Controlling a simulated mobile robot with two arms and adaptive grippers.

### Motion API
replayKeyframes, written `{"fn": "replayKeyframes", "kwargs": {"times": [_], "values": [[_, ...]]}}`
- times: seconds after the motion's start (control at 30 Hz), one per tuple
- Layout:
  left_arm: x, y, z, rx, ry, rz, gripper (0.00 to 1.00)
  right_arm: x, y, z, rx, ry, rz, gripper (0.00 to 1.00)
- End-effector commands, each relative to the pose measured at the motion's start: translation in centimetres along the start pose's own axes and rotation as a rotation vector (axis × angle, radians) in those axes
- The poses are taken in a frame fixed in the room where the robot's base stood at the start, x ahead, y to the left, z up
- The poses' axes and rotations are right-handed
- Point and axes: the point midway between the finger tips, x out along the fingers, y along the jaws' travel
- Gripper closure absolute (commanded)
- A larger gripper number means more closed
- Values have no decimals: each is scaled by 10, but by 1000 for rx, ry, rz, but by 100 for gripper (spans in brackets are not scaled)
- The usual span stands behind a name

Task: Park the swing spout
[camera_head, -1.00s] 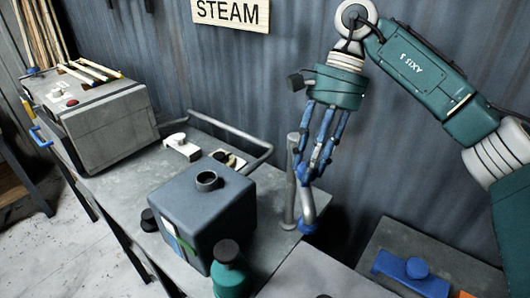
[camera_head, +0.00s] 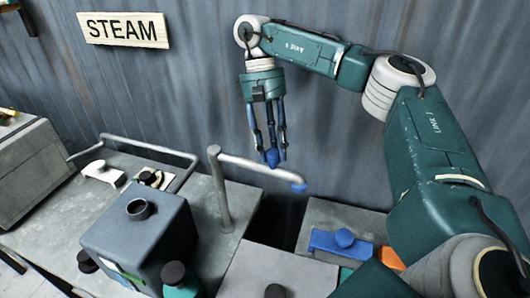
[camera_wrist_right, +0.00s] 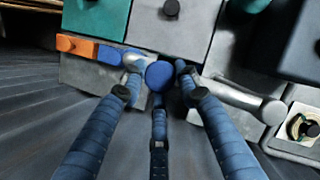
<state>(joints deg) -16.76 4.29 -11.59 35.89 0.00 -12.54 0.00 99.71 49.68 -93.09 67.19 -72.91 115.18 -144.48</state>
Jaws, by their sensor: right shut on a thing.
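The swing spout (camera_head: 250,167) is a grey pipe on an upright post (camera_head: 221,200). Its arm points right, along the wall, and ends in a blue tip (camera_head: 298,187). A round blue knob (camera_head: 272,158) sits partway along the arm. My right gripper (camera_head: 270,157) comes down from above with its blue fingers closed around the spout at the knob. In the right wrist view the knob (camera_wrist_right: 160,75) lies between the fingers, with the grey pipe (camera_wrist_right: 235,97) running right to the post top. My left gripper is not in view.
A dark box with a round opening (camera_head: 150,232) stands left of the post, with a teal black-capped bottle (camera_head: 178,283) in front. A bent rail (camera_head: 150,147) runs behind it. A blue knobbed block (camera_head: 340,243) lies right, below the spout tip. The corrugated wall is close behind.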

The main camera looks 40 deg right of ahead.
Motion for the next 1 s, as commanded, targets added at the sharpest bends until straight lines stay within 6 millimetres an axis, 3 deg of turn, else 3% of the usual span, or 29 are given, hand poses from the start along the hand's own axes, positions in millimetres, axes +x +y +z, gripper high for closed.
{"fn": "replayKeyframes", "kwargs": {"times": [0.7,0.73,0.8,1.0], "values": [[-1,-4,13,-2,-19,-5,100,-5,8,-9,-74,2,32,100],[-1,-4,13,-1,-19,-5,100,-5,8,-9,-74,2,32,67],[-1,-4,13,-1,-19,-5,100,-5,8,-9,-74,2,32,53],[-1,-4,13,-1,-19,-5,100,-4,8,-9,-73,1,31,50]]}}
